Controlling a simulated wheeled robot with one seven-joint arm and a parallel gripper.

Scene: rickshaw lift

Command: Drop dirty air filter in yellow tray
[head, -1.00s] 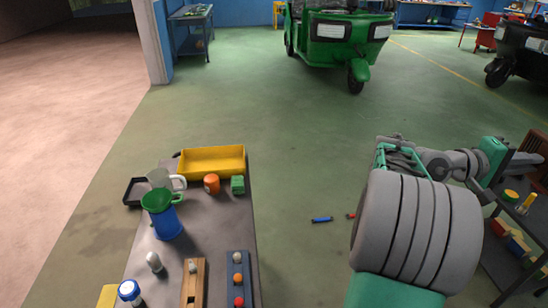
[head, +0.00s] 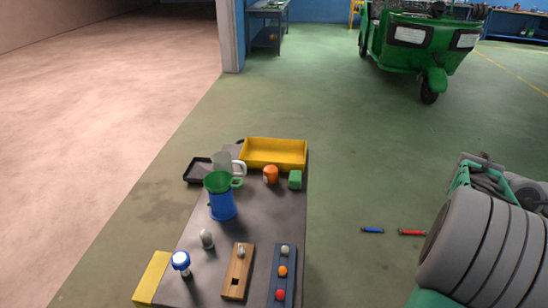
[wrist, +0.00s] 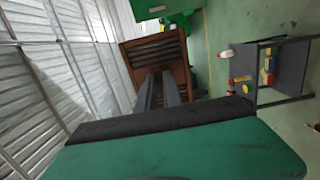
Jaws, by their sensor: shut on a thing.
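The yellow tray (head: 272,165) stands at the far end of the dark table in the head view, and its visible inside looks empty. In the wrist view, my gripper (wrist: 158,76) is shut on the dirty air filter (wrist: 180,52), a brown-framed piece with dark slats. The gripper and filter are outside the head view, where only my arm shows at the right edge. The filter is held well away from the tray, which does not show in the wrist view.
A blue and a red item lie on the floor. A green rickshaw (head: 415,45) stands behind.

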